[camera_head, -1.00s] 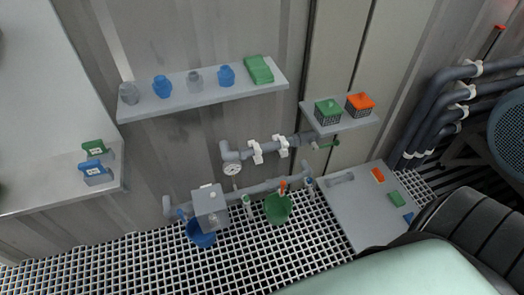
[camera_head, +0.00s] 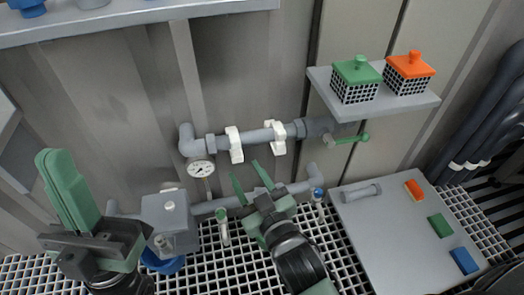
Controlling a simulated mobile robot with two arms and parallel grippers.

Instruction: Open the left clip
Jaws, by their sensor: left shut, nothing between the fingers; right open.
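The left clip (camera_head: 235,145) is a white clip on the upper grey pipe (camera_head: 258,137), just right of the pipe's elbow. A second white clip (camera_head: 277,137) sits to its right on the same pipe. I cannot tell from here whether either clip is open or shut. My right gripper (camera_head: 246,167) has its two green fingers spread, empty, pointing up just below the two clips, apart from them in the picture. My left gripper (camera_head: 57,158) is shut and empty at the far left, fingers pointing up, well away from the clips.
A round gauge (camera_head: 201,169) hangs below the elbow. A grey box (camera_head: 169,222) stands on the lower pipe, above a blue bowl (camera_head: 163,262). A shelf (camera_head: 420,101) at right holds green-lidded (camera_head: 357,80) and orange-lidded (camera_head: 409,72) baskets. A green-handled valve (camera_head: 352,139) sits below it.

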